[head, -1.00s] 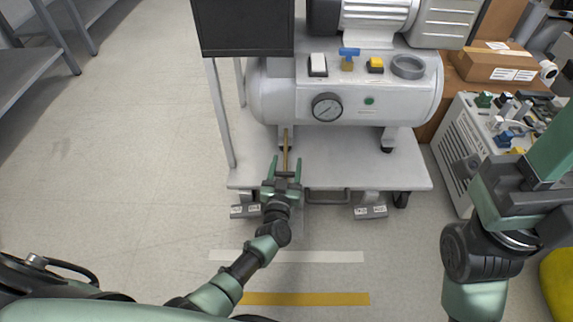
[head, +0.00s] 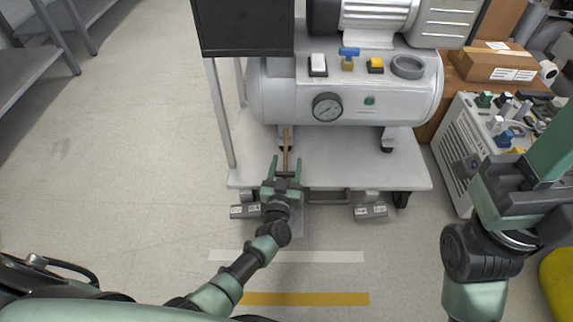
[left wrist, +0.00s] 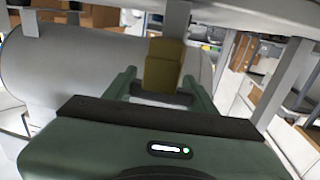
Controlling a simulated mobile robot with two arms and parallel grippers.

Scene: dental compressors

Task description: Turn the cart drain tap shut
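The cart drain tap (head: 285,145) shows as a long, narrow brass-coloured piece under the left part of the silver tank, pointing towards me. My left gripper (head: 285,164) is at the front edge of the cart, open, with one green finger on each side of the tap's near end. In the left wrist view the brass piece (left wrist: 163,68) stands between the spread fingers of my left gripper (left wrist: 160,86), with a gap visible on both sides. I cannot tell how far the tap is turned.
The tank (head: 270,92) sits on a white cart (head: 330,170) with a gauge (head: 327,107), a blue-handled valve (head: 349,53) and switches. A black box (head: 243,28) on posts stands at the left. A grey cabinet (head: 462,140) is at the right. Floor at left is clear.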

